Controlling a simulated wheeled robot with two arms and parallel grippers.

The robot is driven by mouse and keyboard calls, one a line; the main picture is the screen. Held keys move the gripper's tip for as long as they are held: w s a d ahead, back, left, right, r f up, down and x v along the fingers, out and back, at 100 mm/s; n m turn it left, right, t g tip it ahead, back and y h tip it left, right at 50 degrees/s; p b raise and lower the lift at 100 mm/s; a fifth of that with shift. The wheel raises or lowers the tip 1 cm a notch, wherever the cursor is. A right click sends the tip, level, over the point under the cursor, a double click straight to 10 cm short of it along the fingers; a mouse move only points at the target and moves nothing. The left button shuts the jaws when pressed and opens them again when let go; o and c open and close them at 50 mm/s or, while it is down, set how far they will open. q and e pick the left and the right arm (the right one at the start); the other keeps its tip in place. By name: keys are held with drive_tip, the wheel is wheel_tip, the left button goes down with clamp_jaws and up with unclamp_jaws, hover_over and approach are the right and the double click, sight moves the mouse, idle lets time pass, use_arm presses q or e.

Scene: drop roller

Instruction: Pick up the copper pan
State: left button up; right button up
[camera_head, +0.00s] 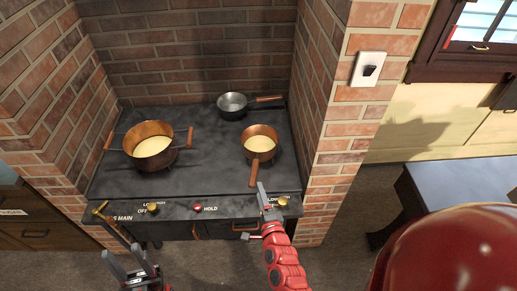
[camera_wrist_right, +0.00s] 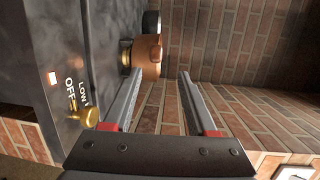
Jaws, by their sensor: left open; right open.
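The copper pan (camera_head: 271,134) sits on the right side of the stove with pale contents. Its wooden handle (camera_head: 254,173) points toward the stove's front edge. In the right wrist view a copper body that appears to be this pan (camera_wrist_right: 148,55) shows beyond the fingertips. My right gripper (camera_head: 263,188) is near the front edge, just in front of the handle's end, seen edge-on in the head view. In the wrist view it is open and empty (camera_wrist_right: 160,76). My left gripper (camera_head: 127,262) is open and empty, low in front of the stove's left side.
A two-handled copper pot (camera_head: 150,128) stands on the stove (camera_head: 205,165) at left, and a steel pan (camera_head: 233,104) at the back. Brick walls (camera_head: 335,125) enclose the stove. Knobs (camera_head: 283,201) line its front. A grey-topped table (camera_head: 460,182) stands to the right.

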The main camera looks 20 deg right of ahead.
sight(254, 169)
drive_tip(key=w, duration=0.6)
drive_tip(key=shift+w+d+f+p, duration=0.15)
drive_tip(key=shift+d+f+p, duration=0.1)
drive_tip(key=shift+f+p, duration=0.1)
drive_tip(key=shift+w+d+f, duration=0.2)
drive_tip(key=shift+w, duration=0.7)
drive_tip(key=shift+w+d+f, duration=0.15)
drive_tip(key=shift+w+f, duration=0.1)
drive_tip(key=shift+w, duration=0.6)
drive_tip(key=shift+w+d+f, duration=0.2)
drive_tip(key=shift+w, duration=0.7)
drive_tip(key=shift+s, duration=0.1)
clamp_jaws()
